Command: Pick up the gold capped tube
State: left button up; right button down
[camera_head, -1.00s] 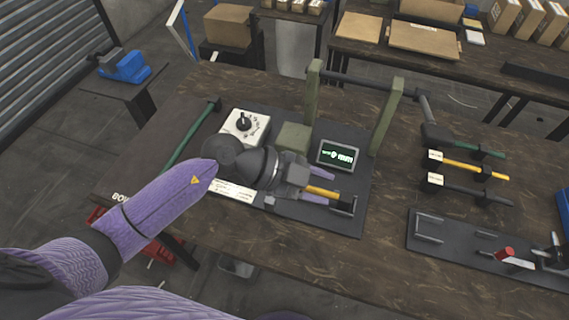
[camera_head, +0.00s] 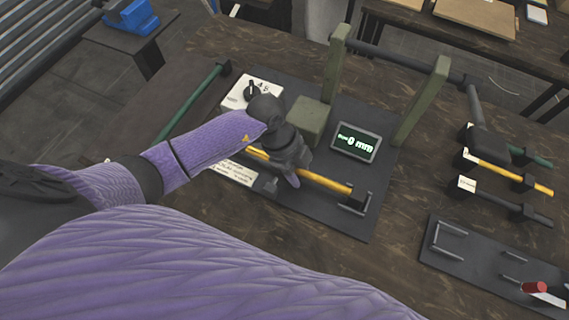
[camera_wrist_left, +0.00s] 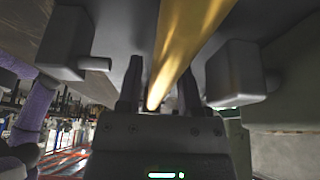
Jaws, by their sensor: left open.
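A gold tube (camera_head: 325,182) lies across the dark base plate of the press fixture, its right end at a small bracket. My left gripper (camera_head: 292,182) is over the middle of this tube and hides part of it. In the left wrist view the gold tube (camera_wrist_left: 180,45) runs between the two open fingers of my left gripper (camera_wrist_left: 160,88); I cannot tell whether they touch it. A second yellow tube (camera_head: 510,173) lies in a rack at the right. My right gripper is not in view.
The fixture has a dial box (camera_head: 250,92), a green block (camera_head: 300,120), a small screen (camera_head: 357,141) and a green post frame (camera_head: 420,100). A green-handled bar (camera_head: 190,105) lies at the left. A dark tray (camera_head: 480,262) is at the right. Bare tabletop lies in front.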

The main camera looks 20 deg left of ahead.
pick_arm(q)
jog(key=shift+r, duration=0.15)
grip_shut()
